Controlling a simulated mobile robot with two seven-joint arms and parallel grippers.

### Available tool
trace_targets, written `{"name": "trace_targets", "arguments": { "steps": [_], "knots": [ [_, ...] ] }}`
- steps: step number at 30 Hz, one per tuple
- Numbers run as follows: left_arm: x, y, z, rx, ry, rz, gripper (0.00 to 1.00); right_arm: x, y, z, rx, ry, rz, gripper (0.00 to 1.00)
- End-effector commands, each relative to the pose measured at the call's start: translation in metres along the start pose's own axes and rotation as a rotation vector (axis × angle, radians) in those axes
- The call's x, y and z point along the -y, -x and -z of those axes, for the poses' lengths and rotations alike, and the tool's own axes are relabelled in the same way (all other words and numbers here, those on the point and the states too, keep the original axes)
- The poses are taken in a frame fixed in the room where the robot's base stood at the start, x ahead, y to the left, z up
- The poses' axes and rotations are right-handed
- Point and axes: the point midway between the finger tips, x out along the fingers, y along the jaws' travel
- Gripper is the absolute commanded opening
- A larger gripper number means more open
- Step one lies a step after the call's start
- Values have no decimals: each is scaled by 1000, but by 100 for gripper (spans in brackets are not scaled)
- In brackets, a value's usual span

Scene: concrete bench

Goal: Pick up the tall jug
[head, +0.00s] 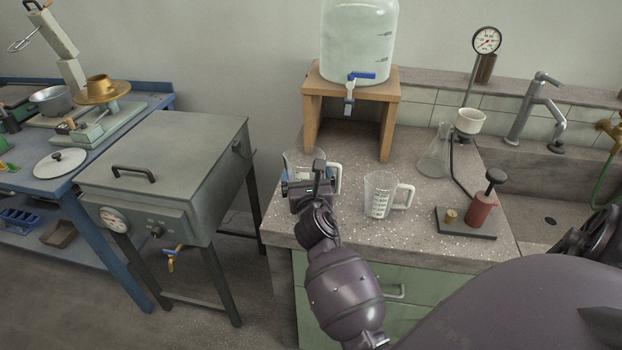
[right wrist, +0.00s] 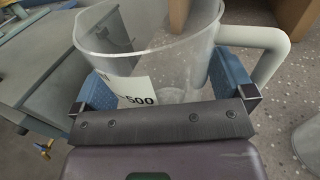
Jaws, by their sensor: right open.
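A clear jug (head: 296,159) with a white handle stands on the speckled bench top, left of a second jug. My right gripper (head: 311,185) is in front of it and hides much of its lower body. In the right wrist view the same jug (right wrist: 172,55) stands between the two blue finger pads of the open gripper (right wrist: 165,90), with a "500" label facing me and its handle to the right. I cannot tell whether the pads touch it. The second clear jug (head: 379,195), with printed marks and a white handle, stands apart to the right. My left gripper is not in view.
A wooden stand (head: 388,135) with a big water vessel (head: 358,45) rises behind the jugs. A glass flask (head: 437,155) and a red pump (head: 482,210) stand to the right. A grey oven (head: 165,165) is left, across a gap.

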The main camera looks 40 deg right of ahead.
Motion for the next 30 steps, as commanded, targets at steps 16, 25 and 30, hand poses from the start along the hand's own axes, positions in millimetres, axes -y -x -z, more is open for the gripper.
{"name": "trace_targets", "arguments": {
  "steps": [16,25,30],
  "knots": [
    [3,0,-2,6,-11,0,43,0,0,0,0,0,0,64],
    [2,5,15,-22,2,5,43,1,-1,-31,11,-1,-1,63],
    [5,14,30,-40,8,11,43,3,-1,-74,15,-2,-1,63]
  ]
}}
